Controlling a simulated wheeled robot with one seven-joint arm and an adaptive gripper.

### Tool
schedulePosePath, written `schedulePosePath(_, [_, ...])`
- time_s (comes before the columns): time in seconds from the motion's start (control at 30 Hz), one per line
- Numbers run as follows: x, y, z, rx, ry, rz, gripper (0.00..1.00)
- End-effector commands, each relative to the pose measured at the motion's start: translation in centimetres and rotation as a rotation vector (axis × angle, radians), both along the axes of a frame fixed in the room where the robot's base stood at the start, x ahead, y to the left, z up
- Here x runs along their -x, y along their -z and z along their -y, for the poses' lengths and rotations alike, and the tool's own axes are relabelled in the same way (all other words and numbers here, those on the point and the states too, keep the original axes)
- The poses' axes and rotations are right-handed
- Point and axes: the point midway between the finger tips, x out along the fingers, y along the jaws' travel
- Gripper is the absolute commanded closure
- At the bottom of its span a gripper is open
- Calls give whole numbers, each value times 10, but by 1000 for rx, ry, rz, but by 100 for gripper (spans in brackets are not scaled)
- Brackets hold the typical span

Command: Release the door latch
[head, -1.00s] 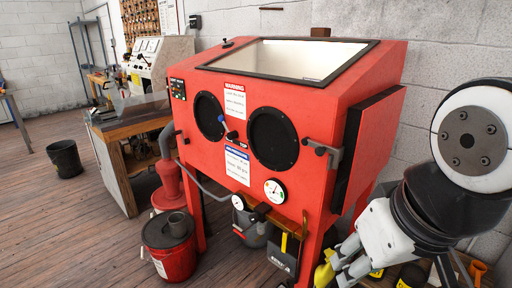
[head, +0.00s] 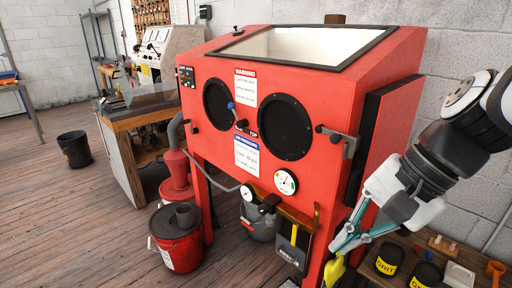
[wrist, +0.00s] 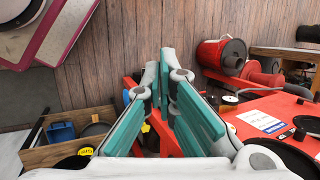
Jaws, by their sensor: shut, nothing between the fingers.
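The cabinet's red front shows at the right of the wrist view (wrist: 275,110). I cannot make out the latch there.
A low wooden bench (head: 455,260) with black grit tins (head: 390,260) lies below my arm at the right. A yellow object (head: 333,271) is just under my fingers. A red bucket (head: 178,243) stands on the floor to the left. A block wall is close behind.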

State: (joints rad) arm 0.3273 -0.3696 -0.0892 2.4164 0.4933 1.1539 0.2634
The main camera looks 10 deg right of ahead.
Motion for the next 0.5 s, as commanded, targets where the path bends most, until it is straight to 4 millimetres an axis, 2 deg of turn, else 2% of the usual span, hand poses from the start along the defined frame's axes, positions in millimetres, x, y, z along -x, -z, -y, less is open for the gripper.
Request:
schedulePosePath(0.03, [-14, 7, 6, -72, 95, -39, 100])
schedulePosePath(0.17, [-47, 13, 22, -270, 335, -114, 100])
schedulePosePath(0.27, [-73, 17, 42, -425, 516, -163, 100])
schedulePosePath(0.37, [-99, 23, 70, -582, 695, -203, 100])
schedulePosePath(0.5, [-128, 31, 119, -791, 921, -235, 100])
